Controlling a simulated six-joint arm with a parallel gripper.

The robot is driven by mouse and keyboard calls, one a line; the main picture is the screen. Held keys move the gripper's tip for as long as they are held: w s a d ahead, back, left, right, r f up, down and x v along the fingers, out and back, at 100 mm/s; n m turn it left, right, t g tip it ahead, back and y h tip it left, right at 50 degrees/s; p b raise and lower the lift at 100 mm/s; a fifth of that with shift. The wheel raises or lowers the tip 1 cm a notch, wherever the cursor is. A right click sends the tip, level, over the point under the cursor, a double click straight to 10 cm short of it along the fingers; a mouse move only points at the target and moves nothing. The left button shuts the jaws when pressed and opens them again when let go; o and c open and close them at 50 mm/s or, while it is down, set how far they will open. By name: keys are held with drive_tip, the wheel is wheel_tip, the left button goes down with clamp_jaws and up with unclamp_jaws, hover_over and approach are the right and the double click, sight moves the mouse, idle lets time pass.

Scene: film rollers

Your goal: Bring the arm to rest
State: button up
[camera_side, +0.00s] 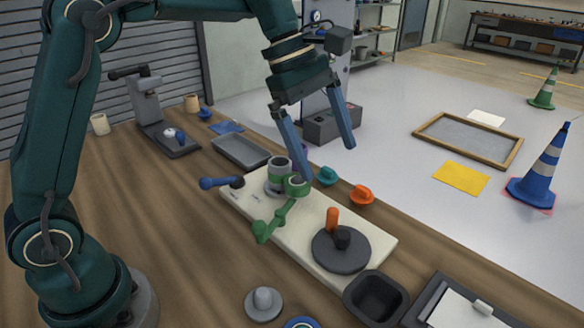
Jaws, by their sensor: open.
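My gripper (324,160) is open and empty. Its two blue fingers point down above the far part of a cream board (308,242) on the wooden table. The left fingertip is close to a grey cylinder (279,172) with a green band in this view; I cannot tell if they touch. A green crank-like part (278,217) and a dark disc (341,250) with an upright orange handle (332,219) stand on the board. A blue-knobbed lever (221,183) sticks out at the board's left.
An orange knob (361,194) and a teal knob (327,175) sit beside the board. A grey tray (240,151) and a press-like stand (152,115) are at the back left. The table's left middle is bare.

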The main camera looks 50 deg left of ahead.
drive_tip(key=s+a+r+m+t+y, duration=0.1)
drive_tip(key=s+r+m, duration=0.15)
drive_tip(key=s, duration=0.25)
drive_tip(key=s+a+r+m+t+y, duration=0.1)
drive_tip(key=s+a+r+m, duration=0.15)
drive_tip(key=s, duration=0.25)
drive_tip(key=s+a+f+m+t+y, duration=0.1)
drive_tip(key=s+a+f+m+y, duration=0.1)
drive_tip(key=s+f+m, duration=0.6)
drive_tip(key=a+m, duration=0.1)
drive_tip(key=m, duration=0.3)
drive_tip(key=shift+s+a+t, duration=0.15)
drive_tip(key=shift+s+t, duration=0.1)
drive_tip(key=shift+t, duration=0.05)
